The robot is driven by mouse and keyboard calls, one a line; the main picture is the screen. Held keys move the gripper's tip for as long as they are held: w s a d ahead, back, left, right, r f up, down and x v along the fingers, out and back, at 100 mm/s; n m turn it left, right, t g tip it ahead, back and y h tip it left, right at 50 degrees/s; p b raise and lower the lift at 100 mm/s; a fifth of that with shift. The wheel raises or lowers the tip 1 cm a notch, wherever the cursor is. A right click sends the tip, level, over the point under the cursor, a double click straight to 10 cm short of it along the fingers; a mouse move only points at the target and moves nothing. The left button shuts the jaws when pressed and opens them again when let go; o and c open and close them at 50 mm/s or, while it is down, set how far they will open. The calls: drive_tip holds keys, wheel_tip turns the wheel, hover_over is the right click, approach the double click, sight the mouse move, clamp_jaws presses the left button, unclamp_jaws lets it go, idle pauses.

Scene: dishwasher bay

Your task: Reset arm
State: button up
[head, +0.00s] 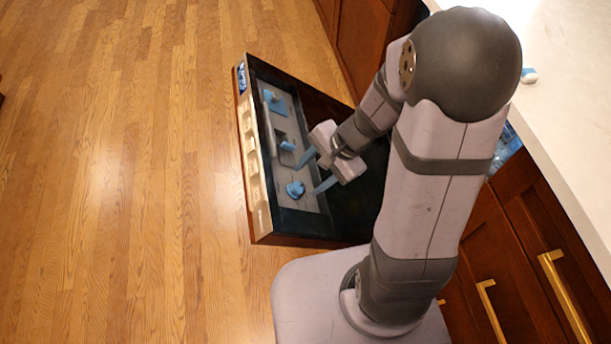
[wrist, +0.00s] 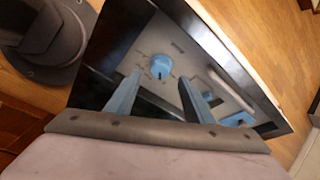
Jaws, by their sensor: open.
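My gripper (head: 318,172) is over the open dishwasher door (head: 350,195), with its two blue fingers apart. In the wrist view my gripper (wrist: 158,100) is open, with nothing between the fingers. A round blue knob-like piece (head: 295,189) sits on the grey panel of the door, just beyond the fingertips; it also shows in the wrist view (wrist: 159,67). The fingers look apart from it, though the exact gap is hard to tell.
A blue square piece (head: 275,102) is at the panel's far end. A pale counter (head: 565,90) and wooden drawers with brass handles (head: 565,297) stand at the right. A small blue and white item (head: 528,76) lies on the counter. Wooden floor (head: 110,180) is clear at left.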

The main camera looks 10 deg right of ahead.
drive_tip(key=shift+v, duration=0.9)
drive_tip(key=s+d+n+g+h, duration=0.35)
drive_tip(key=s+d+n, duration=0.25)
drive_tip(key=s+n, duration=0.4)
wheel_tip(320, 180, up, 28)
drive_tip(key=w+a+n+t+h+p, duration=0.1)
drive_tip(key=w+a+n+t+p, duration=0.1)
drive_tip(key=p, duration=2.3)
wheel_tip(320, 180, down, 29)
drive_tip(key=b, duration=2.9)
drive_tip(key=shift+s, duration=0.25)
